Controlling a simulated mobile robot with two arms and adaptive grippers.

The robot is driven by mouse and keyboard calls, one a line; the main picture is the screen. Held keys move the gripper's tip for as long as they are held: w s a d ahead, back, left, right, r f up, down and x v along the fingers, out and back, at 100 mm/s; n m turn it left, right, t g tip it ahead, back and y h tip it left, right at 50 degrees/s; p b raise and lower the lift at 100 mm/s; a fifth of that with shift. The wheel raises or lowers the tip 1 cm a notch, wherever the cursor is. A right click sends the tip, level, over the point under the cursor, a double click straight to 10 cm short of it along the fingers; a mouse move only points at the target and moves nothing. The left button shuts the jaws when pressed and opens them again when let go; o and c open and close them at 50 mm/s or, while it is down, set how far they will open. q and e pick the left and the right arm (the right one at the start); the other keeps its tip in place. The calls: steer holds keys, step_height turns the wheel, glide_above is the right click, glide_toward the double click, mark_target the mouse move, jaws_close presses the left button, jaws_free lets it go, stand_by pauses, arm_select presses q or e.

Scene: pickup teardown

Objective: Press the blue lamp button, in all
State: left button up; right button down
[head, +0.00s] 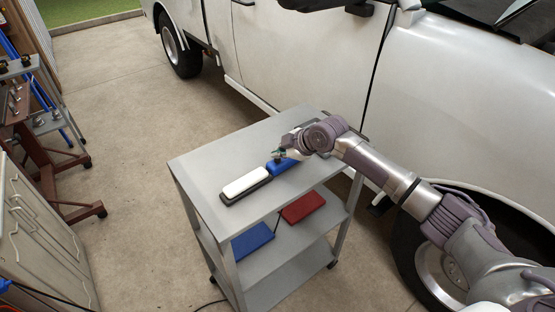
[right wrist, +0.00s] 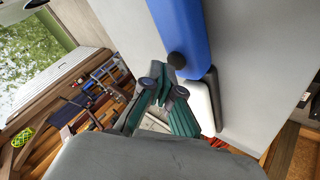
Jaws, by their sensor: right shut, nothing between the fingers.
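The blue lamp button (head: 284,166) is a long blue bar on the top shelf of a grey cart. A white bar (head: 246,182) on a dark base lies in line with it, to its lower left. My right gripper (head: 280,156) is shut and empty at the blue bar, its fingers pointing down and hiding part of it. In the right wrist view the blue bar (right wrist: 183,28) runs past the fingertips (right wrist: 166,78), and the white bar (right wrist: 207,108) shows behind the fingers. I cannot tell whether the fingertips touch the blue bar. My left gripper is out of view.
The grey cart (head: 200,166) has lower shelves with a blue box (head: 252,241) and a red box (head: 302,207). A white pickup (head: 310,60) stands close behind the cart. A cabinet (head: 38,240) stands at the left, with open floor (head: 130,190) between.

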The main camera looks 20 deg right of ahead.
mark_target(279, 160)
steer(key=shift+f, duration=0.4)
stand_by(0.6)
steer(key=shift+r, duration=0.1)
steer(key=shift+r+p, duration=0.5)
steer(key=shift+r, duration=0.25)
step_height(279, 160, up, 5)
steer(key=p, duration=0.4)
steer(key=shift+r, duration=0.1)
stand_by(0.7)
